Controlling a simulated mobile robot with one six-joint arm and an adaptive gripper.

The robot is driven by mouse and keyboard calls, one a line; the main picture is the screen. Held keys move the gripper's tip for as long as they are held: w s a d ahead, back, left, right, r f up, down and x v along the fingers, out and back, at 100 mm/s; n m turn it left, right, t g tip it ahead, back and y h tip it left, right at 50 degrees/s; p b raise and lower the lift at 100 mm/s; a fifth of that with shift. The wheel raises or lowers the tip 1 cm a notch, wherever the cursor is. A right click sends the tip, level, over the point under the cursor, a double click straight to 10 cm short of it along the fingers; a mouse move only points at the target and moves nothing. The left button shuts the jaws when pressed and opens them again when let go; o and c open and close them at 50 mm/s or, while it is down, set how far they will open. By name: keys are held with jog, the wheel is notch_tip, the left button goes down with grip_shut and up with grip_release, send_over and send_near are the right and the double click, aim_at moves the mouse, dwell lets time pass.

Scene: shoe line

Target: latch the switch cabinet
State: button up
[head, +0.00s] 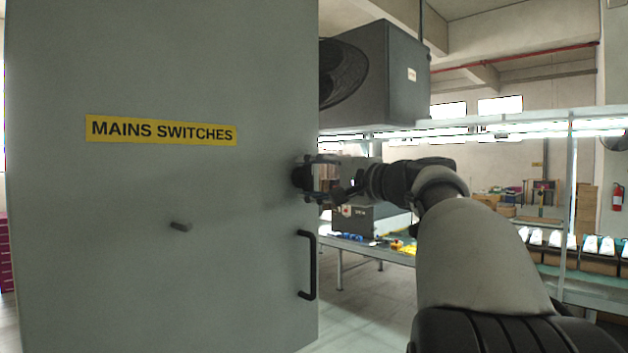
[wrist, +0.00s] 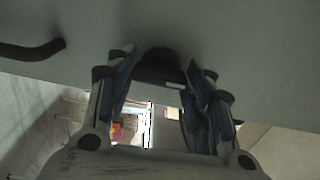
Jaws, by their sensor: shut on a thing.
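The switch cabinet's grey door (head: 120,250) fills the left of the head view and bears a yellow "MAINS SWITCHES" label (head: 161,131). My gripper (head: 309,175) is at the door's right edge, above the handle, shut on a round black latch knob (head: 297,177). In the wrist view the dark knob (wrist: 158,62) sits between the two blue-padded fingers of my gripper (wrist: 160,72). A black bar handle (head: 313,265) stands below my gripper; part of it shows in the wrist view (wrist: 30,50). Whether the latch is turned home cannot be told.
Behind the door's right edge are a dark grey box-shaped machine (head: 400,80) and a bench with small coloured items (head: 400,246). Pale floor (head: 375,310) shows below the bench.

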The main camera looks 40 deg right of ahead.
jog(key=o, duration=1.1)
jog(key=shift+c, duration=0.2)
jog(key=s, duration=1.2)
jog(key=shift+d, duration=0.45)
